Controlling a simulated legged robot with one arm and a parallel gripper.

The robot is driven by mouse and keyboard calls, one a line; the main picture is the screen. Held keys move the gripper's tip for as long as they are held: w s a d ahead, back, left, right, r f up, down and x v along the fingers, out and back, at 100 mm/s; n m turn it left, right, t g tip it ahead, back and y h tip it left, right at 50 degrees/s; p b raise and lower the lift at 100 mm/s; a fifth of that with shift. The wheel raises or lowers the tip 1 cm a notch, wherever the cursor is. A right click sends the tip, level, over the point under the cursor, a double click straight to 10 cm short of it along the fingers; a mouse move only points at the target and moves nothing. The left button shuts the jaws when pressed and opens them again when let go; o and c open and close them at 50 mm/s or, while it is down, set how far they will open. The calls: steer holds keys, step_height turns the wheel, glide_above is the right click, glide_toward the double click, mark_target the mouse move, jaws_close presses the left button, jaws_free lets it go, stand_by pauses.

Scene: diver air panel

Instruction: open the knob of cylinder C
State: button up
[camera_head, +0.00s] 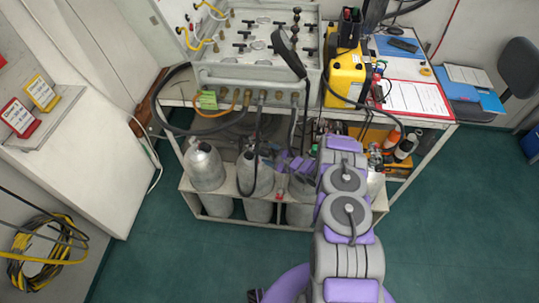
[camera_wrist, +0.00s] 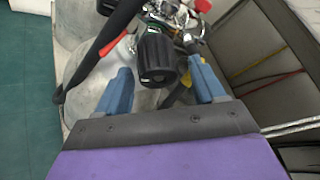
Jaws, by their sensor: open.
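A black ribbed knob (camera_wrist: 157,58) sits on a cylinder valve, between and just beyond the fingertips of my gripper (camera_wrist: 163,78) in the wrist view. My gripper is open, with blue fingers apart and nothing held; I cannot tell whether either finger touches the knob. A grey cylinder (camera_wrist: 135,92) shows below the knob. In the head view, my gripper (camera_head: 287,160) is low beside the rack, over the third cylinder (camera_head: 299,213), whose top is mostly hidden by my arm. No letter on the cylinders is readable.
Two grey cylinders (camera_head: 205,168) (camera_head: 254,175) stand left in the white rack. A black hose (camera_wrist: 100,45) runs left of the knob in the wrist view. The air panel (camera_head: 255,80) overhangs the rack. Green floor (camera_head: 450,220) is clear at right.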

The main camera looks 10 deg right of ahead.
steer(key=shift+w+a, duration=0.1)
steer(key=shift+a, duration=0.45)
steer(key=c, duration=0.3)
steer(key=shift+d, duration=0.25)
steer(key=c, duration=0.5)
steer(key=shift+f, duration=0.1)
steer(key=shift+c, duration=1.1)
steer(key=shift+a, duration=0.1)
